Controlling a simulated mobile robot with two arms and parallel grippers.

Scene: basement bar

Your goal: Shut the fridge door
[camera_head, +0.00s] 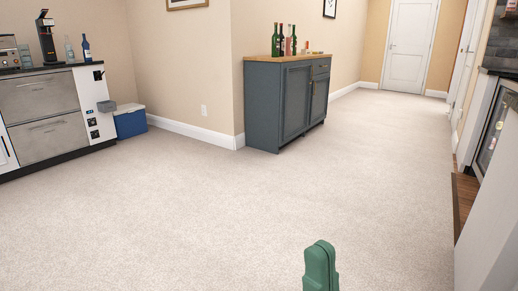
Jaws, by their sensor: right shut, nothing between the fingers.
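A glass-fronted appliance with a pale frame, which looks like the fridge (492,132), shows partly at the right edge under a dark counter. Its near side is hidden by a pale grey panel, and I cannot tell how far its door stands open. My right gripper (321,262) is the green shape at the bottom, right of centre. It is shut and empty, over the carpet and well apart from the fridge. My left gripper is not in view.
A blue-grey cabinet (262,105) with bottles stands against the wall corner. A steel-drawer counter (40,105) and a blue cooler box (130,122) are at left. A brown wooden step (465,200) and the pale panel (492,225) border the right. The carpet between is clear.

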